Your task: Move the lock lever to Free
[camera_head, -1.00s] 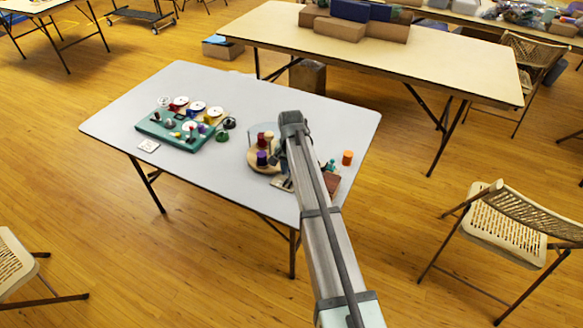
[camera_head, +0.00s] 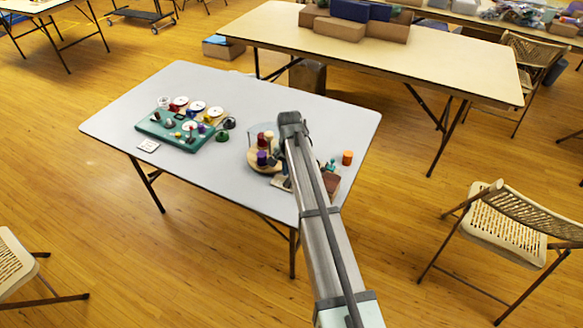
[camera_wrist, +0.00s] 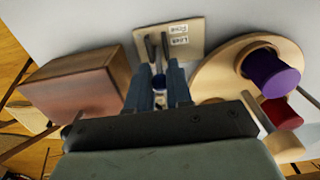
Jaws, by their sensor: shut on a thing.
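The lock plate (camera_wrist: 192,37) is a small beige panel on the table in the wrist view, with two printed labels, Free (camera_wrist: 180,29) and Lock (camera_wrist: 179,41). My gripper (camera_wrist: 158,47) reaches over the plate, its two dark fingertips close together left of the labels.
A reddish-brown wooden block (camera_wrist: 75,85) stands close left of the gripper. A round wooden base (camera_wrist: 207,80) with a purple spool (camera_wrist: 270,73) and a red spool (camera_wrist: 281,113) stands close right. A green board (camera_head: 170,128) with several pieces lies on the table's left part.

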